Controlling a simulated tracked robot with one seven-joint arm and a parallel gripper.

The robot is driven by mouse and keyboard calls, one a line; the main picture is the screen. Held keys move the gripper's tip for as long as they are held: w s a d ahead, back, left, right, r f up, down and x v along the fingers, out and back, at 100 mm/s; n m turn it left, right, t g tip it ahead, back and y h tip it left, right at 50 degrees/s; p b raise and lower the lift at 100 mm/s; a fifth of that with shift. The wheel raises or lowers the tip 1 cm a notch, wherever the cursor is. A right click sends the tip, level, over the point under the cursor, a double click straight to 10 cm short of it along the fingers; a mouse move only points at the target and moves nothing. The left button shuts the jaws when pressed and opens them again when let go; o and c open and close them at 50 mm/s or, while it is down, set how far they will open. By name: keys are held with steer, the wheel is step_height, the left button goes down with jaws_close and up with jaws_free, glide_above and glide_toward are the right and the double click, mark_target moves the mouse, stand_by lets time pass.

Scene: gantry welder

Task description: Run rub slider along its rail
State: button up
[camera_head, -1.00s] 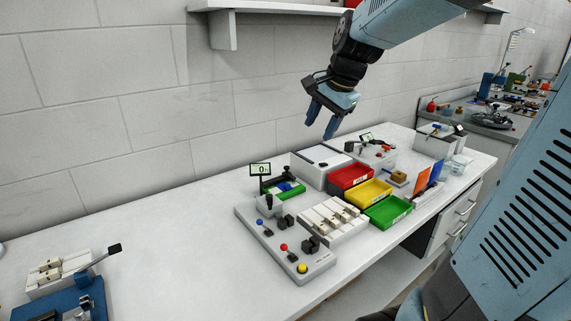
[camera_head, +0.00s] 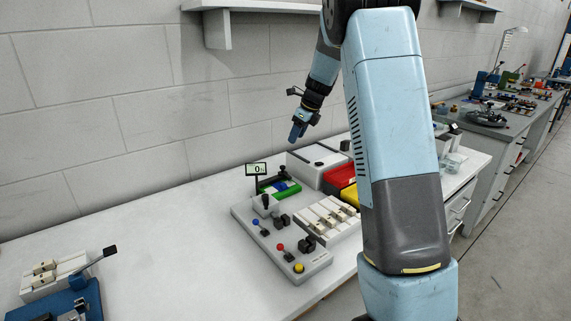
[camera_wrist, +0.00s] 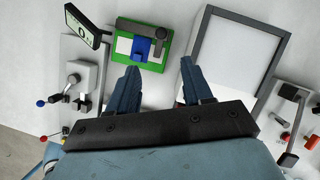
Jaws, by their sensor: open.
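A green-based device (camera_head: 291,192) with a blue piece on it stands on the bench behind the lever panel. It also shows in the wrist view (camera_wrist: 116,58), where a blue block (camera_wrist: 142,47) sits on a pale strip with a dark knobbed part beside it. I cannot tell for certain which part is the rub slider. My gripper (camera_head: 298,131) is above the bench near this device, pointing down. In the wrist view my gripper (camera_wrist: 160,76) is open and empty, its fingers apart below the green base in the picture.
A small display (camera_head: 257,168) stands at the device's left. The grey lever panel (camera_head: 282,262) is in front. A white box (camera_head: 318,160) with a dark-framed top stands to the right. The bench's left middle is clear.

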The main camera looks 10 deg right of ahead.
mark_target(284, 167)
steer(key=x, duration=1.4)
steer(key=shift+w+f, duration=0.2)
steer(key=shift+w, duration=0.05)
steer(key=shift+c, duration=0.5)
steer(key=shift+d, duration=0.1)
jaws_close()
